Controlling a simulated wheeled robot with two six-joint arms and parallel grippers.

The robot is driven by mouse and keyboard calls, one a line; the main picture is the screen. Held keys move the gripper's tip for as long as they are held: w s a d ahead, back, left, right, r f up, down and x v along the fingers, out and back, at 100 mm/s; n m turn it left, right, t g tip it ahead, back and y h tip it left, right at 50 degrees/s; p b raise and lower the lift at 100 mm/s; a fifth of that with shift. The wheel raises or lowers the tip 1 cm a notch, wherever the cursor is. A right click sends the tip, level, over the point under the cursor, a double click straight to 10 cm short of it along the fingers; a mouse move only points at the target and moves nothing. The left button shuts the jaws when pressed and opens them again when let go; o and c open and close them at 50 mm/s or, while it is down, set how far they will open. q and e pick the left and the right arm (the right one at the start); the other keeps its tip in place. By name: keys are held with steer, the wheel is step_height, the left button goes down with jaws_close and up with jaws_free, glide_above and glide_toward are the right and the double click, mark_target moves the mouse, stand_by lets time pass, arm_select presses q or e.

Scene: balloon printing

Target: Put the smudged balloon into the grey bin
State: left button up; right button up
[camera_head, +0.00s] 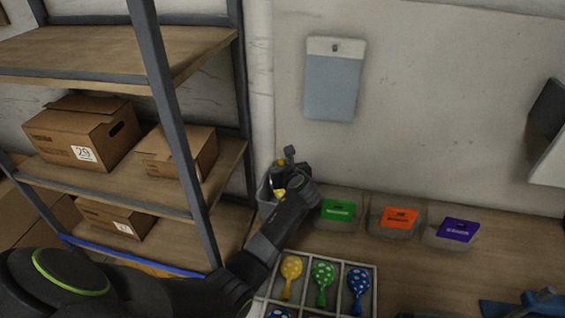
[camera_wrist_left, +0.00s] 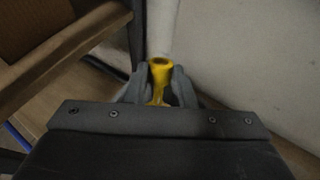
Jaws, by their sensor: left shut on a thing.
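My left gripper (camera_head: 287,170) is shut on a yellow balloon (camera_wrist_left: 159,74), which shows between its fingers in the left wrist view. In the head view only small yellow patches of this balloon show beside the gripper, so I cannot make out a smudge. The grey bin (camera_head: 265,195) stands at the back of the table by the shelf. The gripper is above the bin or right at its rim, and the forearm hides much of the bin. My right gripper is not in view.
A divided tray (camera_head: 374,290) holds yellow, green and blue dotted balloons. Clear containers with green (camera_head: 338,211), orange (camera_head: 399,217) and purple (camera_head: 458,230) packs stand right of the bin. A metal shelf with cardboard boxes (camera_head: 82,134) stands at left. A wall lies behind the table.

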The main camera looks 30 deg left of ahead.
arm_select(q)
steer(key=shift+f, duration=0.45)
steer(key=o, duration=0.8)
steer(key=shift+o, duration=0.2)
steer(key=shift+r, duration=0.1)
step_height(320, 180, up, 3)
steer(key=p, duration=0.3)
steer(key=shift+r, duration=2.45)
